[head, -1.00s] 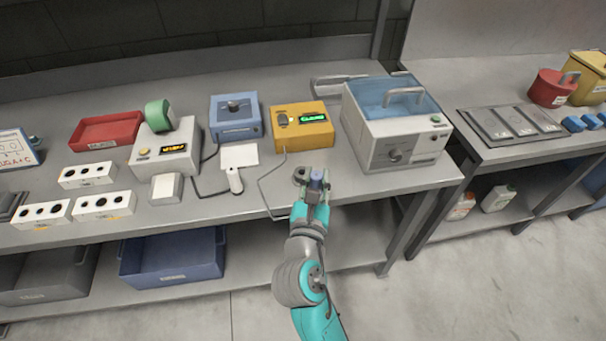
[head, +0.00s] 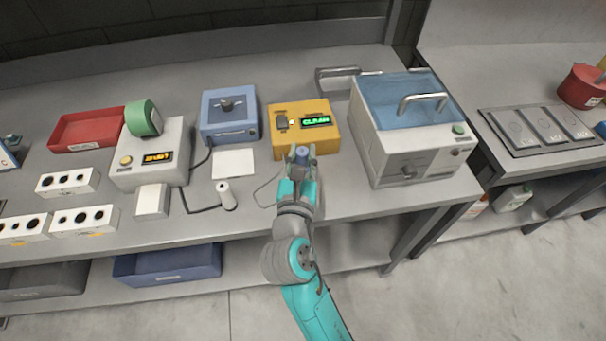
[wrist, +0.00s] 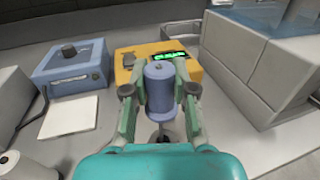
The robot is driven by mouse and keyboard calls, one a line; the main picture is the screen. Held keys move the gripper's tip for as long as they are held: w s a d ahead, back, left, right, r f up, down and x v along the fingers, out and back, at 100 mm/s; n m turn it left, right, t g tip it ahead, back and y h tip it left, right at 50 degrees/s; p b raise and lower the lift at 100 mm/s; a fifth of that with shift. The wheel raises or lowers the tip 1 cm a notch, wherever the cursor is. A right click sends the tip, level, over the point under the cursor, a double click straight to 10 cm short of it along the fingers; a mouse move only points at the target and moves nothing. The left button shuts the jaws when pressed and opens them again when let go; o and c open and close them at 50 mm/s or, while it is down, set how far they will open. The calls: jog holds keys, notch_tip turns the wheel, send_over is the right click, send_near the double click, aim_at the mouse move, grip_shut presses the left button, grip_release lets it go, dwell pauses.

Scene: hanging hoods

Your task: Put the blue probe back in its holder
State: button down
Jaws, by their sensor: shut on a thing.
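My gripper (head: 299,162) is shut on the blue probe (wrist: 160,88), a blue-grey cylinder held upright between the fingers. The probe's top also shows in the head view (head: 303,150). The gripper is just in front of the yellow box (head: 304,111), which has a lit green display and a dark fitting on its top left; whether that fitting is the holder I cannot tell. In the wrist view the yellow box (wrist: 191,70) lies right behind the probe. A thin cable (head: 262,190) loops on the bench to the left of my gripper. The probe's lower end is mostly hidden.
A blue box (head: 228,117) stands left of the yellow one, with a white pad (head: 234,163) before it. A large lidded bath (head: 405,140) stands close on the right. The bench front right of my gripper is clear.

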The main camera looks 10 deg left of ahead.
notch_tip(320, 180, down, 7)
jog(key=shift+f, duration=0.15)
jog(key=shift+f, duration=0.1)
dwell(0.4)
jog(key=c, duration=0.9)
grip_release()
jog(key=shift+c, duration=0.2)
jog(key=shift+s, duration=0.2)
jog(key=s, duration=1.1)
jog(key=shift+s, duration=0.3)
jog(key=shift+d, duration=0.15)
